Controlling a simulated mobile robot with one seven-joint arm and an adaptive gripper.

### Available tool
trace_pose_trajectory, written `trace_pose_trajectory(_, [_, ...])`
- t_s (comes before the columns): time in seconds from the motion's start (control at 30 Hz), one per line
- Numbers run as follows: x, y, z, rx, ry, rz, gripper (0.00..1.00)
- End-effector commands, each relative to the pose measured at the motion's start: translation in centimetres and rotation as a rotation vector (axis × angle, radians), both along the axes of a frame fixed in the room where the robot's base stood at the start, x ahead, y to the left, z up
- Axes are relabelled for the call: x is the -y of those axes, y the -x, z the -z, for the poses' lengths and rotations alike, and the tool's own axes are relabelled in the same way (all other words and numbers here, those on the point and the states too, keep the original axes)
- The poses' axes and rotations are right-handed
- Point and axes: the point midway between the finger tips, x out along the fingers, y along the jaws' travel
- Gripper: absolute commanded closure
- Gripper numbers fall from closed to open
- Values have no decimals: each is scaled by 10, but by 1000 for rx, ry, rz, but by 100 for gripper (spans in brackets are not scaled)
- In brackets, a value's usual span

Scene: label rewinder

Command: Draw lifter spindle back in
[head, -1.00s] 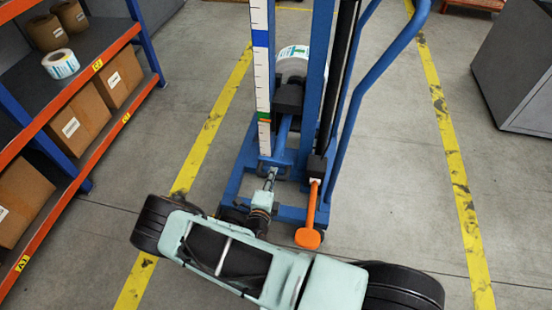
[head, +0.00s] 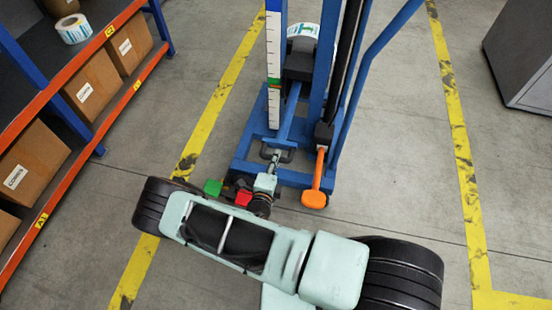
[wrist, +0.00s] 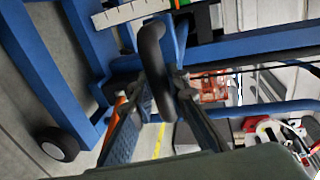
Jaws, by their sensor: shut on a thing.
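The blue lifter (head: 328,95) stands ahead of me with an upright mast. A label roll (head: 303,38) sits behind its black carriage (head: 298,66); the roll hides the spindle, so I cannot tell how far out it is. A blue bar (head: 288,118) runs from the carriage towards me to a dark looped handle (head: 285,155). My gripper (head: 271,166) is at this handle. In the wrist view the handle (wrist: 151,45) passes between the two fingers of my gripper (wrist: 158,88), which are shut on it.
An orange-ended lever (head: 314,190) is just right of my gripper. Green (head: 213,187) and red (head: 243,198) blocks show beside my arm. An orange-edged shelf (head: 85,130) with cartons stands at left. A grey cabinet (head: 525,60) is at far right. Floor at right is clear.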

Motion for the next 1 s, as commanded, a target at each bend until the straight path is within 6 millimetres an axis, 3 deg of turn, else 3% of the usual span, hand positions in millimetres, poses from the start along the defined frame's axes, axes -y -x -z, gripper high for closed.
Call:
trace_pose_trajectory(0.17, [-1,5,2,-8,0,0,100])
trace_pose_trajectory(0.2, [-1,5,3,-8,0,0,84])
trace_pose_trajectory(0.37, [-1,5,2,-7,1,0,67])
trace_pose_trajectory(0.73, [-1,3,-4,-4,0,0,67])
trace_pose_trajectory(1.0, [-2,2,-47,2,-1,-1,67])
